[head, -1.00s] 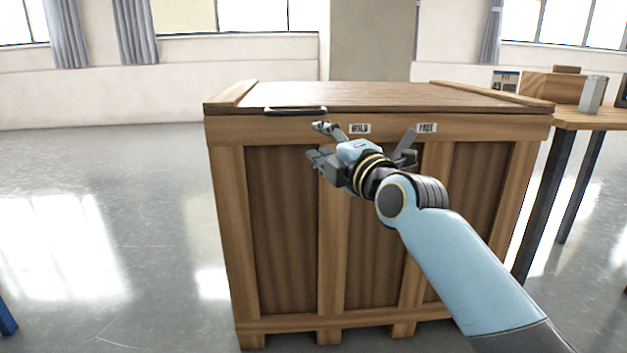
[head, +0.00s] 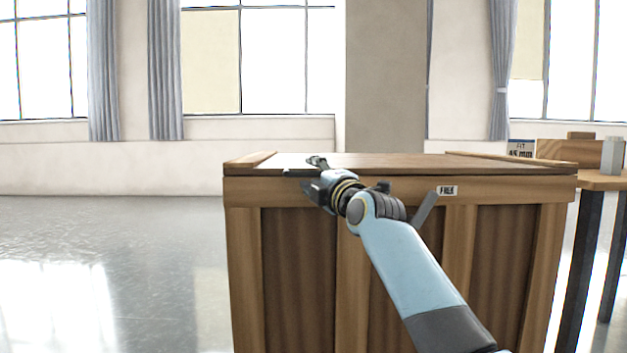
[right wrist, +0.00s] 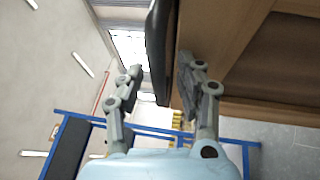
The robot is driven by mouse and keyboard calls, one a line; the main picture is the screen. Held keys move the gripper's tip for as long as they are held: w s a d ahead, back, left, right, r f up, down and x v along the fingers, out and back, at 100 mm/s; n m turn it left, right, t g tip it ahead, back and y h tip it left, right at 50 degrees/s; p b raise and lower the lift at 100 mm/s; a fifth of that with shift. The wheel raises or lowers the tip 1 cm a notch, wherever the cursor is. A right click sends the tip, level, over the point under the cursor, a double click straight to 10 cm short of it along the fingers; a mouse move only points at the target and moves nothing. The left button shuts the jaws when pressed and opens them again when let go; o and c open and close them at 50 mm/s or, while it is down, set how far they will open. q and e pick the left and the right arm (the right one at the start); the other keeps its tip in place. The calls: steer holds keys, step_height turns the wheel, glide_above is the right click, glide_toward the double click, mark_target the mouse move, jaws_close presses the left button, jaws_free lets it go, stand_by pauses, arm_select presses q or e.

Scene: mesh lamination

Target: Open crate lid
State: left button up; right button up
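The wooden crate (head: 405,188) stands in front of me with its lid (head: 420,162) lying flat and closed. A dark handle (head: 290,172) sits at the lid's front left edge, mostly hidden by my right gripper (head: 308,174). In the right wrist view, the black handle (right wrist: 158,45) runs down between the two fingers of my right gripper (right wrist: 161,68). The fingers are apart, with a visible gap to the handle on the left side. My left gripper is not in view.
A wooden table (head: 603,181) stands close at the crate's right, with a grey block (head: 612,155) and a sign (head: 521,149) on or near it. The floor (head: 100,250) left of the crate is clear.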

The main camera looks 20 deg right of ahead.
steer(key=shift+w, duration=0.1)
jaws_close()
stand_by(0.5)
